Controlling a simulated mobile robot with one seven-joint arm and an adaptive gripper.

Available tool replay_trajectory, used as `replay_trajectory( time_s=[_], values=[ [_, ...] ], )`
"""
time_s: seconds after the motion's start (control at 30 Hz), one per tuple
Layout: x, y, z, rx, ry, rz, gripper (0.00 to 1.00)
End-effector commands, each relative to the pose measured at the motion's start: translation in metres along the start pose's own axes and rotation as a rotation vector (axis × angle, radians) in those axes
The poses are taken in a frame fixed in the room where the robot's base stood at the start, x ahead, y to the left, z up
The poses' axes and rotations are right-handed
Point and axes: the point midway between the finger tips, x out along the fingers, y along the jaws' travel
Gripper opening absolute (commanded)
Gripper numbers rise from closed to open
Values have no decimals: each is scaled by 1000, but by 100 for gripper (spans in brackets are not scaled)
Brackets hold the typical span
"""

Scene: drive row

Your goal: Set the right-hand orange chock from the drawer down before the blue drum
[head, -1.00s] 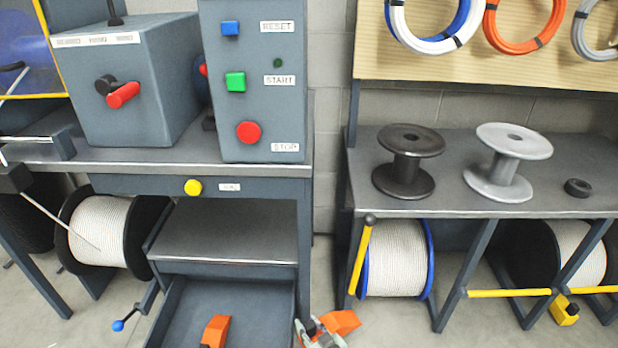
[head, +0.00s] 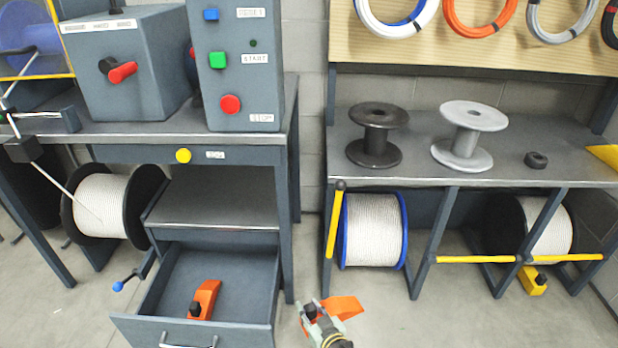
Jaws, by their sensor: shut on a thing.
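My gripper (head: 326,312) is shut on an orange chock (head: 344,308) at the bottom middle of the head view, to the right of the open drawer. It holds the chock clear of the drawer; how high above the floor I cannot tell. Another orange chock (head: 206,298) with a black knob lies in the drawer (head: 172,289). The blue drum (head: 405,230), a blue-rimmed reel wound with white rope, stands under the right-hand bench, behind and to the right of my gripper. The gripper's fingertips are partly hidden.
A yellow bar (head: 335,222) with a black knob stands upright left of the blue drum. A yellow bar (head: 475,260) lies across the bay to its right. A yellow chock (head: 534,283) is on the floor by the far-right black reel (head: 548,228). The floor before the bench is clear.

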Motion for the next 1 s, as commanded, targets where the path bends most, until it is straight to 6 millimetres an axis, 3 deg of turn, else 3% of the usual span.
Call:
replay_trajectory(
  time_s=[0.2, 0.37, 1.0],
  values=[
    [-7, 8, -51, 39, 6, 94, 0],
    [-15, 6, -74, 51, 5, 127, 0],
    [-19, 2, -82, 52, 6, 132, 0]
  ],
)
